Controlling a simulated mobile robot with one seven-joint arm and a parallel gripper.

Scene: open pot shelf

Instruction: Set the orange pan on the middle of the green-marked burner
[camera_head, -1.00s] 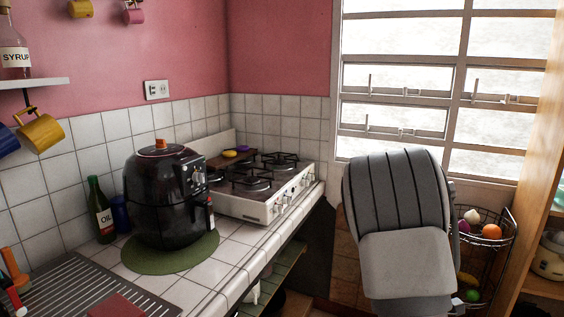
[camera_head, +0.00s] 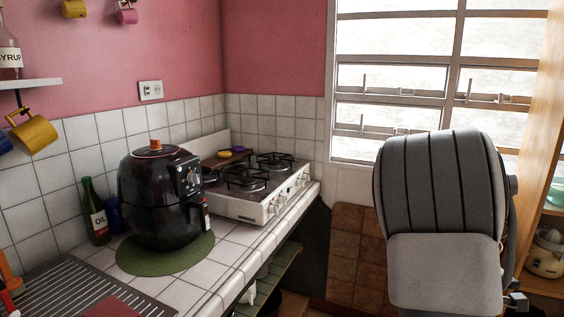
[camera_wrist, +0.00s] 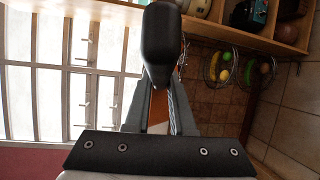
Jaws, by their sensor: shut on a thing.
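My gripper (camera_wrist: 160,98) shows in the wrist view, its two fingers shut on a black rounded handle (camera_wrist: 162,42). A narrow orange strip shows below the handle between the fingers; I take the held thing to be the orange pan, but its body is not clearly seen. In the head view my arm hides the gripper and the pan. The white stove (camera_head: 243,209) stands on the counter at the left, well apart from my arm. Its black burners, such as the front one (camera_head: 246,184), look empty. I cannot make out a green mark on any burner.
A black air fryer (camera_head: 155,200) on a green mat (camera_head: 140,262) stands in front of the stove's left side. An oil bottle (camera_head: 95,212) is beside it. A wooden shelf (camera_head: 535,150) stands at the right. Hanging baskets (camera_wrist: 225,68) show in the wrist view.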

